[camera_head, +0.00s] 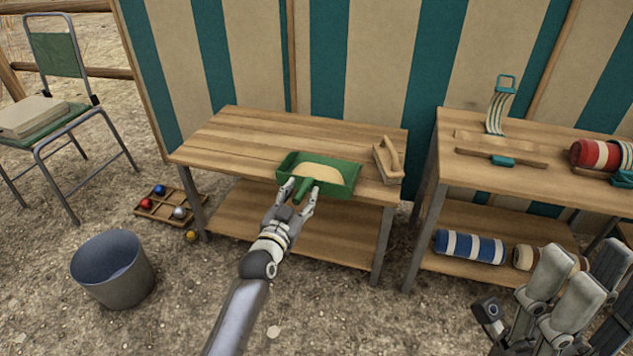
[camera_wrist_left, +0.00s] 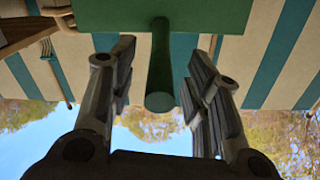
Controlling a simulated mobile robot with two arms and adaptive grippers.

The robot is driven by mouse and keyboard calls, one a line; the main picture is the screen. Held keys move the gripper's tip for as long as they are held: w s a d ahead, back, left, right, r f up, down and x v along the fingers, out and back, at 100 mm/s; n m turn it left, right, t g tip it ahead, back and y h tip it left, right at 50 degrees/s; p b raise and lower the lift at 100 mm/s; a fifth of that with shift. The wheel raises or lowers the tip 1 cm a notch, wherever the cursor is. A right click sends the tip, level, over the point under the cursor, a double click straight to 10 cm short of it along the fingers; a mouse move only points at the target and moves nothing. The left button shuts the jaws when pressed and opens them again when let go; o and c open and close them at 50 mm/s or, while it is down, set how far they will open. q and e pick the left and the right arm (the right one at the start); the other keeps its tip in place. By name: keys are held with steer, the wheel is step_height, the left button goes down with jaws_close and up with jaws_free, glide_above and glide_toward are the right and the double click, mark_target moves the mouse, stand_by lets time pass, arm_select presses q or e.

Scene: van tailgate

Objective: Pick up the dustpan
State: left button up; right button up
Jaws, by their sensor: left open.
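The green dustpan (camera_head: 340,190) lies on the left wooden table near its front edge, with tan material in its pan. Its handle (camera_head: 303,190) points toward me. My left gripper (camera_head: 299,193) is open at the handle, one finger on each side. In the left wrist view, the green handle (camera_wrist_left: 160,70) runs between the two spread fingers, with a visible gap on both sides.
The right table (camera_head: 480,180) holds straps and a red roll (camera_head: 590,154). A bucket (camera_head: 112,268), a tray of balls (camera_head: 155,207) and a chair (camera_head: 55,55) are at left.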

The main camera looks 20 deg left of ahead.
mark_target(307, 182)
arm_select(q)
steer(key=shift+w+d+f+b, duration=0.15)
steer(key=shift+w+b, duration=0.35)
steer(key=shift+w, duration=1.1)
jaws_close()
